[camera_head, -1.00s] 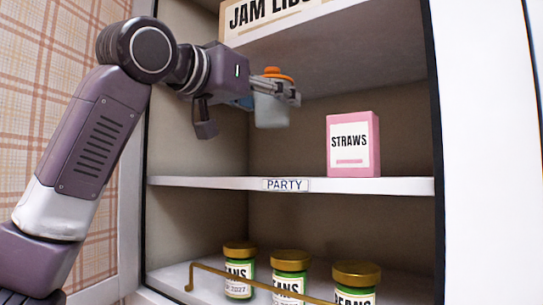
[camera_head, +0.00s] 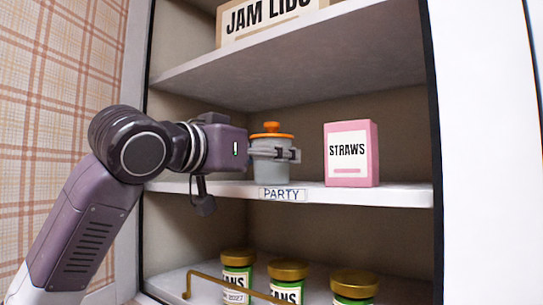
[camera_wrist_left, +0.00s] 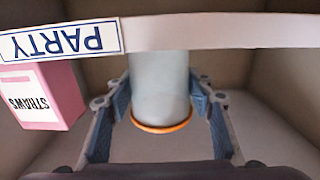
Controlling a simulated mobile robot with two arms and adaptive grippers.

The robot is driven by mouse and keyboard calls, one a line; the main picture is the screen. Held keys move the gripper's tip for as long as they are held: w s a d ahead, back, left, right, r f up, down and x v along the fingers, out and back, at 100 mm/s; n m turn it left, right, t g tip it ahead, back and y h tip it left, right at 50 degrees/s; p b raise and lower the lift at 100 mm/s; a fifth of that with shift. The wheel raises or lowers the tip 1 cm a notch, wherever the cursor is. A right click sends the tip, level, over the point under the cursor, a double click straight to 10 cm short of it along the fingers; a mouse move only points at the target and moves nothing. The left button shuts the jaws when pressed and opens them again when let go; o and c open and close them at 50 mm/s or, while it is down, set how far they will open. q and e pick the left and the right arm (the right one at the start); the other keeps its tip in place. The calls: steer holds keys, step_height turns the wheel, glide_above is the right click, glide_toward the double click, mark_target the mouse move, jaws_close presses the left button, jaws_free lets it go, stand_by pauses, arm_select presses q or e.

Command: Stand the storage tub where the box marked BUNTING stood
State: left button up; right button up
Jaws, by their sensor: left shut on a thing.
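The storage tub (camera_head: 270,176) is pale grey with an orange lid and knob. It is upright at the PARTY shelf (camera_head: 385,193), left of the pink STRAWS box (camera_head: 349,154). Its base is at shelf height; I cannot tell whether it touches the board. My left gripper (camera_head: 284,154) is shut on the tub just below the lid. The left wrist view shows the tub (camera_wrist_left: 160,85) between the two fingers (camera_wrist_left: 162,105). No box marked BUNTING is in view. My right gripper is not in view.
A JAM LIDS box (camera_head: 265,18) stands on the shelf above. Several green jars with gold lids (camera_head: 288,280) stand on the lower shelf behind a brass rail (camera_head: 228,286). The PARTY shelf looks clear between the tub and STRAWS.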

arm_select(q)
steer(key=shift+s+f, duration=0.15)
steer(key=shift+f, duration=0.05)
steer(key=o, duration=0.9)
steer(key=shift+r, duration=0.1)
steer(key=shift+o, duration=1.2)
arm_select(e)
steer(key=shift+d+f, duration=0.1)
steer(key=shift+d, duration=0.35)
arm_select(q)
steer(key=shift+r, duration=0.25)
steer(key=b+v, duration=0.4)
steer(key=v, duration=0.3)
steer(key=shift+s, duration=0.15)
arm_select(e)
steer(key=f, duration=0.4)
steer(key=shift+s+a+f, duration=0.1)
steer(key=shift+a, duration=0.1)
arm_select(q)
steer(key=shift+a, duration=0.1)
